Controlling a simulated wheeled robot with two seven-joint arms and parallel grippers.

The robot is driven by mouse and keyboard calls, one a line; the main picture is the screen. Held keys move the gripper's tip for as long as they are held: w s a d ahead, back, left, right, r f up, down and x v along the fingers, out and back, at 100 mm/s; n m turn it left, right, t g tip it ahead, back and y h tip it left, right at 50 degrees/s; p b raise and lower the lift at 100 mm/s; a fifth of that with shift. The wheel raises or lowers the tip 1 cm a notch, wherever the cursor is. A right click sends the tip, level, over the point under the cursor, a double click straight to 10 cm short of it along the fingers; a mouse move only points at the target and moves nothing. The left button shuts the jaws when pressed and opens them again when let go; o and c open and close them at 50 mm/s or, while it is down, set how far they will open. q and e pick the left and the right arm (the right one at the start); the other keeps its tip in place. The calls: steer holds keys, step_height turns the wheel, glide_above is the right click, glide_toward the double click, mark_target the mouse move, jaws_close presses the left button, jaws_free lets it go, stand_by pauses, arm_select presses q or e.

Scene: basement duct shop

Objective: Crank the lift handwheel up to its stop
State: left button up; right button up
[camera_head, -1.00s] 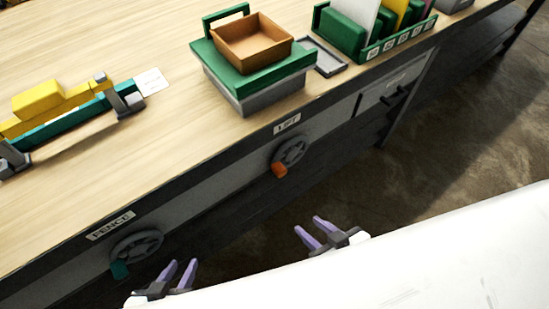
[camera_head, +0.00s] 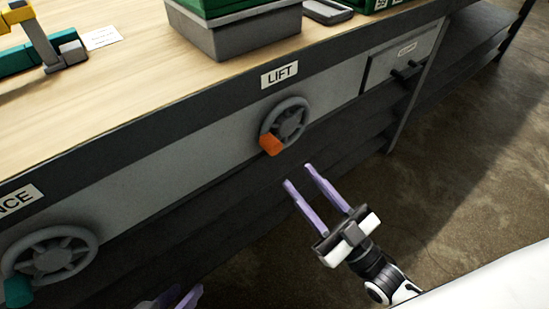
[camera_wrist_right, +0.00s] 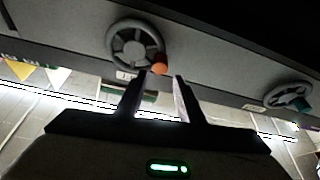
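The lift handwheel (camera_head: 285,122) is a dark grey spoked wheel on the bench front, under the "LIFT" label (camera_head: 279,74). Its orange handle (camera_head: 271,145) sits at the lower left of the rim in the head view. My right gripper (camera_head: 301,176) is open and empty, a little below and right of the handle, not touching it. In the right wrist view the wheel (camera_wrist_right: 133,46) and orange handle (camera_wrist_right: 159,65) show just beyond the open fingers (camera_wrist_right: 163,82). My left gripper (camera_head: 180,298) is at the bottom edge, mostly cut off.
A second handwheel (camera_head: 50,254) with a teal handle is at the lower left under a partly cut-off label. A grey and green stand (camera_head: 245,35) is on the bench top. Floor at right is clear.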

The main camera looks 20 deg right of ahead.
mark_target(277, 150)
steer(key=b+x, duration=0.1)
steer(key=x, duration=0.9)
steer(key=shift+r, duration=0.1)
jaws_close()
